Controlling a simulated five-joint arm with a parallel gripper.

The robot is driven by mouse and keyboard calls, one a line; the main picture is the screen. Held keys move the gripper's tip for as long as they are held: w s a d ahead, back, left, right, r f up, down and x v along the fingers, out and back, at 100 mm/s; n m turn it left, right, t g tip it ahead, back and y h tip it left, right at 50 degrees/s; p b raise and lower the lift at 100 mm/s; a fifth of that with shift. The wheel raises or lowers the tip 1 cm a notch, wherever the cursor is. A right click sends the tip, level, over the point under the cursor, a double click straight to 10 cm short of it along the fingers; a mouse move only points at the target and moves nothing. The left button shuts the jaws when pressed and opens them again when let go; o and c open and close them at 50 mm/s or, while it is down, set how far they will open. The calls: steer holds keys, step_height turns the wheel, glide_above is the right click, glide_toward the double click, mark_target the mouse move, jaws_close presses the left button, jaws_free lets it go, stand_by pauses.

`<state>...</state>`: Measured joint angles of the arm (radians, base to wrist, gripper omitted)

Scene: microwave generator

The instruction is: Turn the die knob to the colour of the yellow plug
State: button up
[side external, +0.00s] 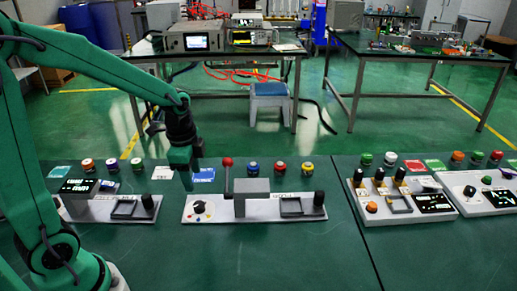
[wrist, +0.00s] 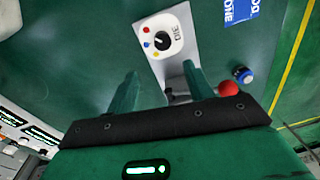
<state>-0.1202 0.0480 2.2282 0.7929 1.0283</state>
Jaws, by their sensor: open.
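The die knob (wrist: 162,41) is a small black knob on a white plate marked DIE, with red, yellow and blue dots along one side. It also shows at the left end of the middle generator panel in the side view (side external: 199,208). I cannot tell surely which dot it points to. The yellow plug (side external: 307,169) stands behind that panel at the right of its row. My gripper (wrist: 160,70) is open and empty, with the knob plate beyond its fingertips. In the side view my gripper (side external: 183,172) hangs above and behind the knob, apart from it.
A lever with a red ball (side external: 227,162) rises beside the grey block (side external: 251,198), right of the knob. A blue plug (side external: 253,168) and a red plug (side external: 280,168) stand behind the panel. Other panels (side external: 407,205) stand to both sides.

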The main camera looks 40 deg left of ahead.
mark_target(199, 204)
steer(key=shift+w+a+f+m+g, duration=0.2)
steer(key=shift+f+m, duration=0.1)
steer(key=shift+f, duration=0.3)
steer(key=shift+w+a+f+m+g, duration=0.1)
steer(key=shift+w+a+f+m, duration=0.15)
steer(key=shift+f, duration=0.3)
steer(key=shift+w+a+f+m+g, duration=0.15)
steer(key=shift+f+m, duration=0.2)
steer(key=shift+f, duration=0.25)
steer(key=shift+d+f, duration=0.15)
steer(key=shift+f, duration=3.75)
steer(key=c, duration=1)
